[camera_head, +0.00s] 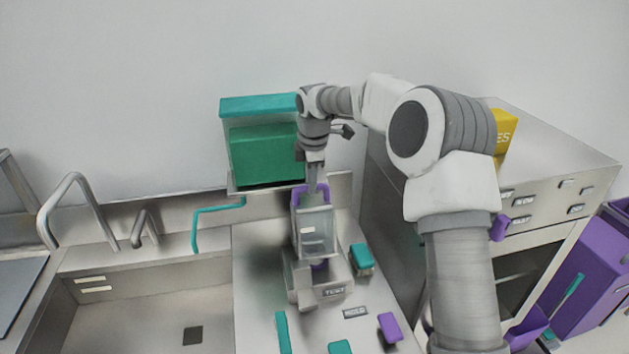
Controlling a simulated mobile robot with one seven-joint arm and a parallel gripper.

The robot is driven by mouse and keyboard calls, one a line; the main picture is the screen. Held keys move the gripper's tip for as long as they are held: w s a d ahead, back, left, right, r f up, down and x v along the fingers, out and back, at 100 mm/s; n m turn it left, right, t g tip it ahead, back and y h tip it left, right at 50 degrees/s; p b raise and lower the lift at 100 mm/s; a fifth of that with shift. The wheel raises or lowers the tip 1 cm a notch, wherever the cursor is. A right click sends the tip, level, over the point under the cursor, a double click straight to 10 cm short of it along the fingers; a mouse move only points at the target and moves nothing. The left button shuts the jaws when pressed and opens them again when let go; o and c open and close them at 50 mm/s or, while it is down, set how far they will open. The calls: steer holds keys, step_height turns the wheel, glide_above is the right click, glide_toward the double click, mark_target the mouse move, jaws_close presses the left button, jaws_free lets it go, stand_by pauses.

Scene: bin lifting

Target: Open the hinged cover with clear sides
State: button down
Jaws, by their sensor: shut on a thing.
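The hinged cover (316,233) with clear sides stands in the middle of the counter, with a purple handle (326,193) at its top. It appears swung up, standing over a grey base box (302,288) that carries a "TEST" label. A small pale thing shows through the clear side. My gripper (313,188) points down at the purple handle and is shut on it. The fingertips and part of the handle hide each other, so the exact hold is not clear.
A teal-lidded green bin (264,155) stands behind, left of my arm. A sink (150,308) lies left. A steel cabinet (560,165) with a yellow box (503,131) stands right. Small teal (361,257) and purple (390,327) pieces lie near the base box.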

steer(key=w, duration=0.1)
steer(key=w+p, duration=0.1)
steer(key=w+a+p, duration=0.1)
steer(key=w, duration=0.1)
steer(key=shift+r, duration=0.4)
steer(key=shift+w+a+f+p, duration=0.1)
steer(key=shift+w+a+p, duration=0.05)
steer(key=shift+w, duration=0.75)
steer(key=shift+w+a+f+p, duration=0.1)
steer(key=shift+w+a+p, duration=0.05)
steer(key=shift+w, duration=0.7)
steer(key=shift+w+a+p, duration=0.15)
steer(key=shift+w, duration=0.85)
steer(key=c, duration=0.7)
jaws_free()
steer(key=shift+c, duration=0.2)
steer(key=shift+s+r, duration=0.1)
steer(key=shift+s, duration=0.1)
